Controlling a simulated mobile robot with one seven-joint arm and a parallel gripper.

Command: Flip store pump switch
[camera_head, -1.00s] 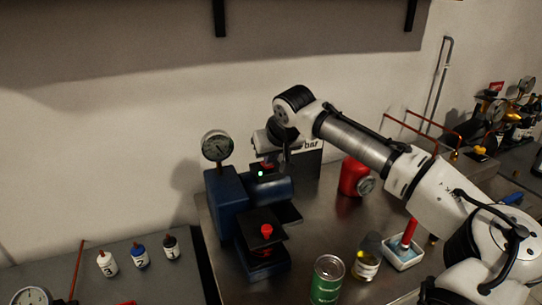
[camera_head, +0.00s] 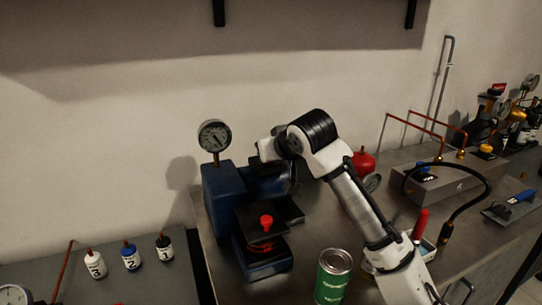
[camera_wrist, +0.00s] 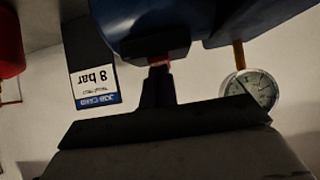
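The blue pump (camera_head: 222,190) stands on the steel bench, with a round white-faced gauge (camera_head: 214,136) on top and a red knob (camera_head: 266,221) at its front. Its switch area is hidden behind my wrist in the head view. In the wrist view, the pump's blue body (camera_wrist: 180,22) fills the top. My gripper (camera_wrist: 157,75) is in the middle there, its dark fingers together. Its tips are at a dark block under the pump body, where a small red part (camera_wrist: 160,62) shows. I cannot tell whether they touch it.
An upside-down job card reading 8 bar (camera_wrist: 95,75) is left in the wrist view. A red canister (camera_head: 363,161) is right of the pump. A green can (camera_head: 332,277) stands in front. Numbered bottles (camera_head: 131,257) stand on the left bench.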

